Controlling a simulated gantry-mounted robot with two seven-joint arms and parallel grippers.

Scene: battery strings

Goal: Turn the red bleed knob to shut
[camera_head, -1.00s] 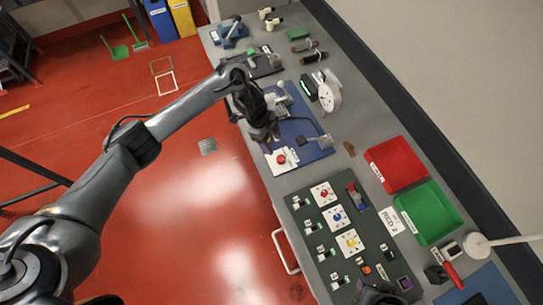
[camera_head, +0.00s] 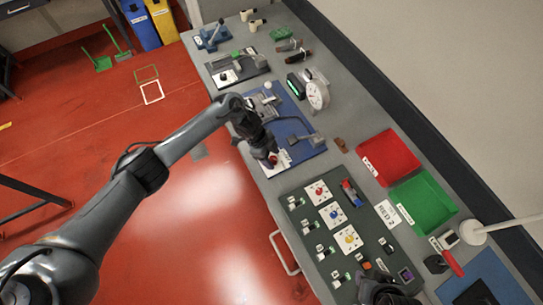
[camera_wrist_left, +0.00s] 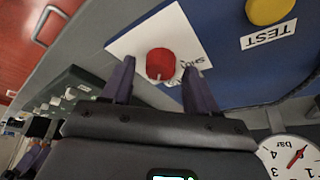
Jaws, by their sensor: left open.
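The red bleed knob (camera_wrist_left: 160,65) sits on a white card (camera_wrist_left: 130,42) with partly hidden lettering, on the blue plate (camera_wrist_left: 215,25). In the wrist view a small pale mark shows on the knob's lower edge. My left gripper (camera_wrist_left: 158,82) is open, with one dark finger on each side of the knob; I cannot tell whether either touches it. In the head view my left gripper (camera_head: 265,152) hangs over the knob (camera_head: 273,159) and partly hides it. My right gripper (camera_head: 380,290) is partly in view at the bottom edge; its jaws are unclear.
A yellow TEST button (camera_wrist_left: 270,10) and a dial gauge (camera_head: 317,95) are nearby. A dark panel (camera_head: 295,235) holds red, blue and yellow knobs. Red (camera_head: 388,157) and green (camera_head: 424,208) trays stand to the right. A drawer handle (camera_head: 283,253) juts from the bench front.

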